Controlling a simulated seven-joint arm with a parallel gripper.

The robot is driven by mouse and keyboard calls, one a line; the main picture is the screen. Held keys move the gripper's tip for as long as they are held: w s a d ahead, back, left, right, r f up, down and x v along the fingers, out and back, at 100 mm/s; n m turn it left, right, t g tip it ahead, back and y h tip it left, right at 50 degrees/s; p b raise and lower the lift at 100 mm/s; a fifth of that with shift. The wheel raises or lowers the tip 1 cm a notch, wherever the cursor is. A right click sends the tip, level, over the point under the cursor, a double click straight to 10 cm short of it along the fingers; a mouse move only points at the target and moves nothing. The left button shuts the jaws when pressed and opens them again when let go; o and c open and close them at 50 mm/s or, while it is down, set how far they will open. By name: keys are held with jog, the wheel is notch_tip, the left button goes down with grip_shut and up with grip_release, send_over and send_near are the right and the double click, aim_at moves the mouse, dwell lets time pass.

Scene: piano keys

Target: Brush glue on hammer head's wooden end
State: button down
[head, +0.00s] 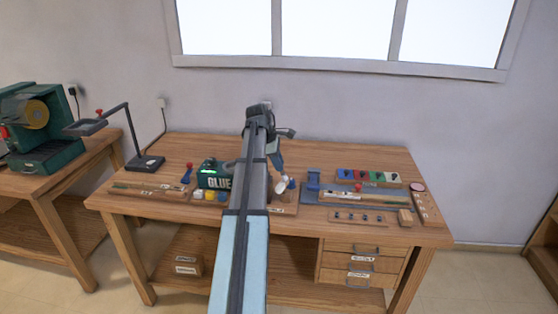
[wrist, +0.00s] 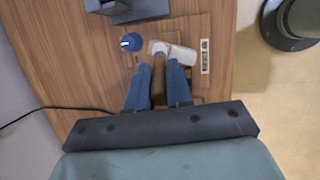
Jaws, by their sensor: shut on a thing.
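My gripper (wrist: 158,66) points down over the workbench with its two blue fingers closed around a brown, wooden-looking piece (wrist: 158,88). The piece has a pale end (wrist: 158,47) at the fingertips; I cannot tell whether it is the brush or the hammer head. A white rounded object (wrist: 181,57) lies just right of that end; I cannot tell if they touch. A round blue-topped item (wrist: 131,42) stands to the left. In the head view my gripper (head: 279,172) is beside the green GLUE box (head: 214,181), partly hidden by my arm.
A black lamp stand (head: 146,162) stands at the back left. The back of the bench is mostly clear.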

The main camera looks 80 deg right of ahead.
jog(key=shift+w+a, duration=0.1)
jog(key=shift+a, duration=0.2)
jog(key=shift+a+r, duration=0.1)
jog(key=shift+r, duration=0.05)
jog(key=shift+d+r, duration=0.2)
jog(key=shift+r, duration=0.7)
jog(key=shift+a+r, duration=0.1)
jog(key=shift+r, duration=2.9)
